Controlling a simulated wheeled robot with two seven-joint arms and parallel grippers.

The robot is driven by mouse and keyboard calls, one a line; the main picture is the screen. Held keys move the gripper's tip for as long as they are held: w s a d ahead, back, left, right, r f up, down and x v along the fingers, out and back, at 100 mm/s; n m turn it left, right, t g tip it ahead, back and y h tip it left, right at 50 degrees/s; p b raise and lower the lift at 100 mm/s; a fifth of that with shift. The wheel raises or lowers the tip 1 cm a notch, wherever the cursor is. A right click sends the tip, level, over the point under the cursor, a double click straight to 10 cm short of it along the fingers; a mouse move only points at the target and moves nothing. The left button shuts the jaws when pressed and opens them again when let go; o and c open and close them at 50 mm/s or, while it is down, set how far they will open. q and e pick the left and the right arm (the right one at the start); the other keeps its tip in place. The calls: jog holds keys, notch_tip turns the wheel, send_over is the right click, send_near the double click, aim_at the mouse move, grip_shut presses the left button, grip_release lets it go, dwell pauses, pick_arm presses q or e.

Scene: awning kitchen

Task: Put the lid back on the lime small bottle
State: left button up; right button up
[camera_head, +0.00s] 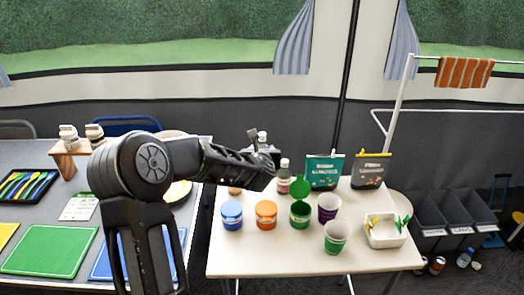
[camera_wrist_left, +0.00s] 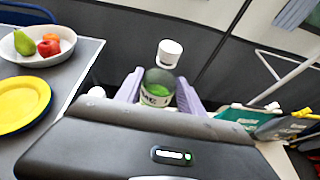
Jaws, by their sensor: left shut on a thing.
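My left gripper (camera_head: 262,150) is raised over the back left of the white table, its arm coming in from the left. In the left wrist view, its two pale purple fingers (camera_wrist_left: 158,92) are shut on the lime small bottle (camera_wrist_left: 157,86), a clear greenish body with a white label. A white lid (camera_wrist_left: 168,53) shows just above that body; I cannot tell whether it is seated on it. In the head view, only a pale top (camera_head: 262,137) shows beyond the gripper. My right gripper is in neither view.
On the white table (camera_head: 280,262) stand a red-labelled bottle (camera_head: 284,178), a blue jar (camera_head: 232,214), an orange jar (camera_head: 266,213), a green container (camera_head: 300,213), cups, two upright bags and a white tray (camera_head: 371,238). The grey table (camera_head: 30,213) at left holds boards and plates.

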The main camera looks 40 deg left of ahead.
pick_arm(q)
grip_shut()
dwell(0.5)
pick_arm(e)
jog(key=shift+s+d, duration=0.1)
